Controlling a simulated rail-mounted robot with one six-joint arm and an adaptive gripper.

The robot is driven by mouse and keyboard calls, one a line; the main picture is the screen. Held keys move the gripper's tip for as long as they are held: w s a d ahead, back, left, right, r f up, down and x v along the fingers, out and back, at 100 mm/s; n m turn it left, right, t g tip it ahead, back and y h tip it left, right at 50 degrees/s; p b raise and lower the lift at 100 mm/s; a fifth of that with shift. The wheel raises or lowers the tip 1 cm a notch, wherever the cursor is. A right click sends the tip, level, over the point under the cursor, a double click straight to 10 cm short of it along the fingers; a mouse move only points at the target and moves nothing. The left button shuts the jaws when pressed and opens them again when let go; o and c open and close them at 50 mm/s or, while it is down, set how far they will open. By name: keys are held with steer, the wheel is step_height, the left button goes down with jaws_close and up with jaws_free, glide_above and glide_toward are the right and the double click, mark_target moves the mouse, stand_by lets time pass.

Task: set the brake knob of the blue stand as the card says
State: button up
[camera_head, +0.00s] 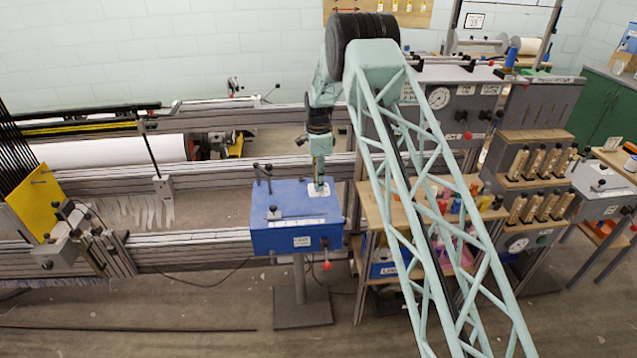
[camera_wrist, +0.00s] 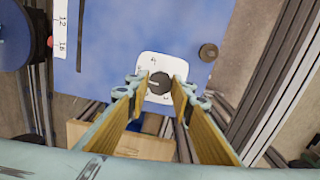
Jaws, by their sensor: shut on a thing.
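The blue stand (camera_head: 275,230) is a blue box on a grey post and foot plate, in the middle of the head view. Its top also shows in the wrist view (camera_wrist: 110,60). The brake knob (camera_wrist: 160,83) is dark and round with a light pointer line, on a white dial plate (camera_wrist: 151,60) with numbers partly readable. My gripper (camera_wrist: 158,82) reaches down from above, its two fingers on either side of the knob and shut on it. In the head view the gripper (camera_head: 319,185) stands over the white plate and hides the knob. I cannot read any card's wording.
A second small dark knob (camera_wrist: 208,52) sits beside the dial plate. Loom rails run to the left. A wooden shelf (camera_head: 375,215) with coloured items stands close on the right, under my arm.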

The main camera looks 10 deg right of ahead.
steer(key=m, duration=1)
steer(key=shift+w+m, duration=0.1)
steer(key=shift+m, duration=0.2)
stand_by(0.5)
steer(key=o, duration=0.9)
steer(key=shift+c, duration=0.2)
steer(key=shift+r, duration=0.1)
step_height(320, 180, up, 12)
stand_by(0.6)
